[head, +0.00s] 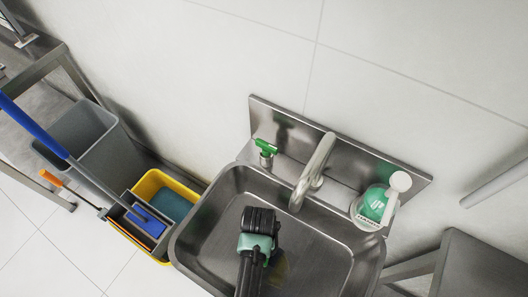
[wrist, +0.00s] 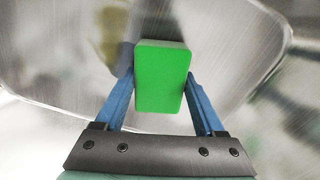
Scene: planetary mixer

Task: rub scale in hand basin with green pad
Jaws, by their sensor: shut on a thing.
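The hand basin (head: 218,225) is a stainless steel sink against the wall, and its metal surface also fills the wrist view behind my gripper. In the wrist view my gripper (wrist: 160,88) is shut on the green pad (wrist: 162,78), a bright green block between two blue fingers. A dull yellow-brown patch (wrist: 112,32) shows on the basin surface, up and left of the pad; it may be the scale. In the head view my arm reaches over the basin and hides the pad and part of the basin floor. I cannot tell whether the pad touches the metal.
A curved tap (head: 314,172) and a green-handled valve (head: 266,148) stand at the basin's back. A green soap bottle (head: 375,205) stands at the right rear corner. Left of the basin are a yellow bucket (head: 152,184), a grey bin (head: 85,135) and a blue-handled mop (head: 40,128).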

